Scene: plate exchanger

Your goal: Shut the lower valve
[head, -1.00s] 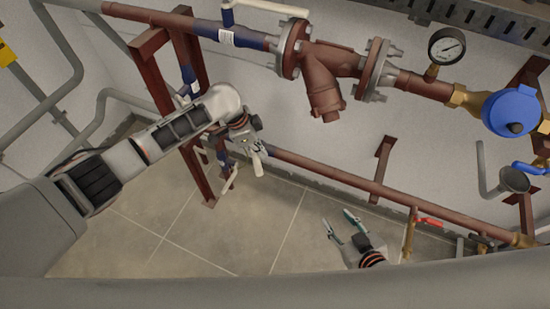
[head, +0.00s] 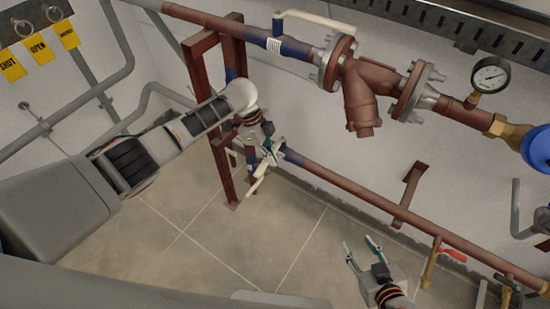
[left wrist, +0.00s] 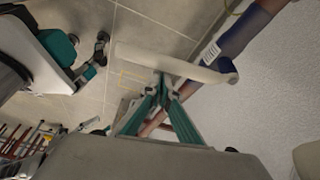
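The lower valve's long white handle (head: 259,181) sits by the blue end of the lower pipe, next to the brown frame. It also shows in the left wrist view (left wrist: 150,58), crossing just beyond my left fingertips. My left gripper (head: 268,152) is at this valve. In the left wrist view its green fingers (left wrist: 161,80) come together at the handle's lower edge. They look shut; whether they touch the handle is unclear. The valve body is partly hidden behind the gripper. My right gripper (head: 361,245) is open and empty over the floor.
A brown post frame (head: 222,135) stands close beside my left gripper. Another white handle (head: 315,18) is on the upper pipe. A red-handled valve (head: 450,254) is at the lower right. Yellow tags (head: 38,47) hang at the upper left. Floor below is clear.

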